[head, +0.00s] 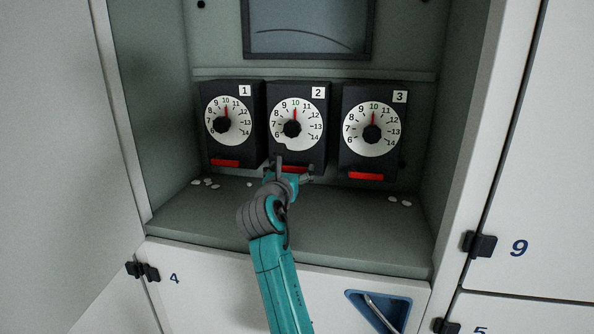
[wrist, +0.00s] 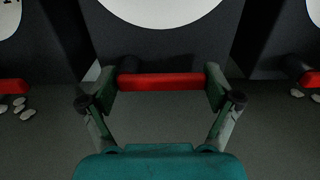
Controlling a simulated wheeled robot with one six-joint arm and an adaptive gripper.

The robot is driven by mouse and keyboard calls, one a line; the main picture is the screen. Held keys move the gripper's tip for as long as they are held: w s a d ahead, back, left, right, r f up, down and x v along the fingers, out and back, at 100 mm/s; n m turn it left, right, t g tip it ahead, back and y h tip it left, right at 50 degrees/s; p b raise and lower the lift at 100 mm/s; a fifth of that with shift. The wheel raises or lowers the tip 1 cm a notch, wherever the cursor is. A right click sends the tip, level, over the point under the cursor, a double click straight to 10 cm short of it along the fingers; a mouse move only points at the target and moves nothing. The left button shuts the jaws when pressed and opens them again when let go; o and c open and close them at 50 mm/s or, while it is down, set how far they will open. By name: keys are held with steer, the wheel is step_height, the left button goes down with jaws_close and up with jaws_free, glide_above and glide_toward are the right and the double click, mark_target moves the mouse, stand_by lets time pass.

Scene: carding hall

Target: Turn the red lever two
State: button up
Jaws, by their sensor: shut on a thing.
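The red lever two (head: 291,169) is a short horizontal red bar at the foot of the black box (head: 315,143) marked 2, the middle one of three. Above it, the white dial (head: 307,112) has its red pointer near 10. My gripper (head: 289,172) is at the lever, with its fingers around the bar. In the wrist view, my gripper (wrist: 163,82) is shut on the red lever (wrist: 160,81), one finger at each end. The bar looks level there. My gripper partly hides the lever in the head view.
Box 1 (head: 257,150) with its red lever (head: 225,163) stands left, and box 3 (head: 398,150) with its red lever (head: 366,176) stands right. Small white pebbles (head: 206,182) lie on the shelf (head: 330,225). Cabinet walls close off both sides.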

steer(key=shift+d+f, duration=0.2)
steer(key=shift+d, duration=0.05)
steer(key=o, duration=1.4)
steer(key=shift+d, duration=0.1)
steer(key=shift+r, duration=0.15)
steer(key=shift+s+a, duration=0.3)
steer(key=v, duration=1.1)
steer(key=shift+s, duration=0.15)
